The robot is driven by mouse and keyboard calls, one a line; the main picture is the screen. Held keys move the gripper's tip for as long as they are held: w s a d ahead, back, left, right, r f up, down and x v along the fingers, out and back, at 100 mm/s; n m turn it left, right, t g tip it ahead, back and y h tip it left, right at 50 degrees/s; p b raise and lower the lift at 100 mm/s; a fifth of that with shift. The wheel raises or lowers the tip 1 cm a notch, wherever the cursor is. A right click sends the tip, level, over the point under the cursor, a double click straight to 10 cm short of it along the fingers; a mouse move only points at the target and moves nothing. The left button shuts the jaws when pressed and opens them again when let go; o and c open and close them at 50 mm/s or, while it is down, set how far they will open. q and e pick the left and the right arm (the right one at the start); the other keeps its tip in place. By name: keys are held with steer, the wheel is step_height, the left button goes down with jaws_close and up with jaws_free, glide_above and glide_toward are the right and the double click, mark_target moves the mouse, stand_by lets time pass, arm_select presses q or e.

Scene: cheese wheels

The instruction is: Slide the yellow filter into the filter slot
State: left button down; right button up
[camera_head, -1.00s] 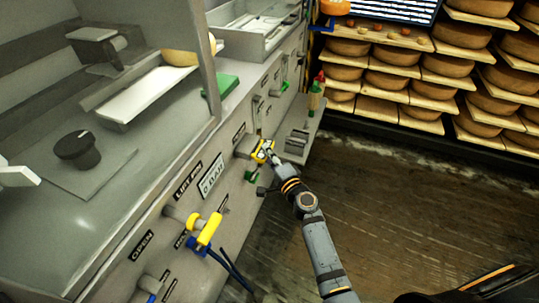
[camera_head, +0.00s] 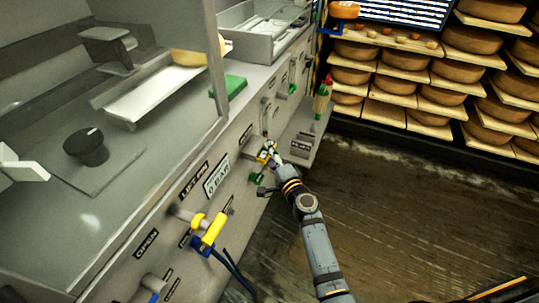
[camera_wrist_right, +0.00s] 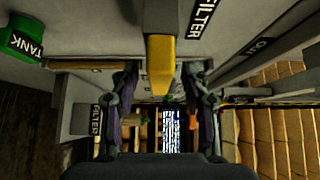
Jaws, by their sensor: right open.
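The yellow filter (camera_head: 262,157) is at the grey machine's front panel, beside my right gripper (camera_head: 272,156). In the right wrist view the filter (camera_wrist_right: 160,65) shows as a yellow-ended bar coming from the panel, between and slightly beyond the fingertips. My right gripper (camera_wrist_right: 162,82) is open, with a finger on each side of the bar and visible gaps. A FILTER label (camera_wrist_right: 202,18) is on the panel beside it. The slot's opening is hidden, so I cannot tell how deep the filter sits.
A green TANK handle (camera_wrist_right: 20,42) is near the gripper. A yellow valve handle (camera_head: 213,230) with blue parts sticks out lower on the panel. A small grey shelf (camera_head: 302,140) holds bottles. Cheese racks (camera_head: 440,70) stand behind; the floor (camera_head: 400,210) is clear.

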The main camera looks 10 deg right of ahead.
steer(key=v, duration=1.2)
stand_by(0.4)
